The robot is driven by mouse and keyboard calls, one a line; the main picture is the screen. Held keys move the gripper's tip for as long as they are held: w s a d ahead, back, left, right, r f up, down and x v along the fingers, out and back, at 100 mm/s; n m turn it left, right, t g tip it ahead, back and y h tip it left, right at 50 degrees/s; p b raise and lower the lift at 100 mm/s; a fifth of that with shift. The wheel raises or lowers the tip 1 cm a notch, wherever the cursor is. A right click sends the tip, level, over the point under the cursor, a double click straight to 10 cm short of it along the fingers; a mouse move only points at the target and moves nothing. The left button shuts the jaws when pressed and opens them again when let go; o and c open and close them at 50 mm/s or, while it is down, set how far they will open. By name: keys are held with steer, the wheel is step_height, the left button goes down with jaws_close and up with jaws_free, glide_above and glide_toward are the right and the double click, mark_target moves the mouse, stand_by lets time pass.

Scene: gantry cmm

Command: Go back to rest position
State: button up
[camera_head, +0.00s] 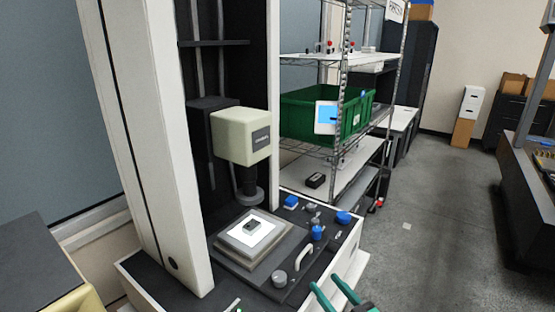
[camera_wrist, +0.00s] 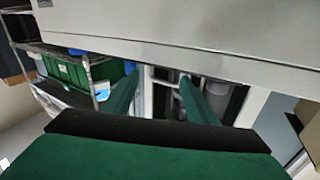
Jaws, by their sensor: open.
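My gripper (camera_head: 326,282) shows at the bottom of the head view, its green fingers apart and nothing between them. It is at the front right edge of the measuring machine's base, next to a light grey handle (camera_head: 304,256). In the wrist view my gripper (camera_wrist: 158,84) also has its two green fingers spread, with the machine's column and dark parts behind them. A small dark part (camera_head: 250,226) lies on the white plate (camera_head: 264,232) of the machine's stage, under the cream measuring head (camera_head: 241,136). Most of my arm is out of view.
Blue and grey knobs (camera_head: 317,232) stand on the machine's base, right of the stage. A wire shelf (camera_head: 310,146) with a green bin (camera_head: 303,117) stands behind. A dark bench (camera_head: 530,190) is at the far right. Grey floor (camera_head: 430,240) between is mostly clear.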

steer(key=s+d+m+t+h, duration=0.2)
steer(key=d+m+t+h, duration=0.15)
steer(key=m+h, duration=0.2)
steer(key=s+a+f+m+g+h, duration=0.1)
steer(key=s+a+f+h, duration=0.1)
steer(key=s+a+f, duration=0.4)
steer(key=s+a+f+m+g+h, duration=0.15)
steer(key=s+f, duration=0.25)
steer(key=s, duration=0.4)
steer(key=s+a+f+g+h, duration=0.1)
steer(key=s+a+f+h, duration=0.1)
steer(key=s+a+f, duration=0.4)
steer(key=s+a+r+n, duration=0.1)
steer(key=s+r, duration=0.2)
steer(key=s, duration=0.5)
steer(key=s+a+r+n+y, duration=0.1)
steer(key=s+a+r, duration=0.1)
steer(key=s, duration=0.5)
steer(key=s+a+r+n+y, duration=0.1)
steer(key=s+a+r, duration=0.1)
steer(key=s, duration=0.6)
steer(key=shift+s+a+r+n+g, duration=0.15)
steer(key=shift+s+r+n+g, duration=0.2)
steer(key=shift+r, duration=0.5)
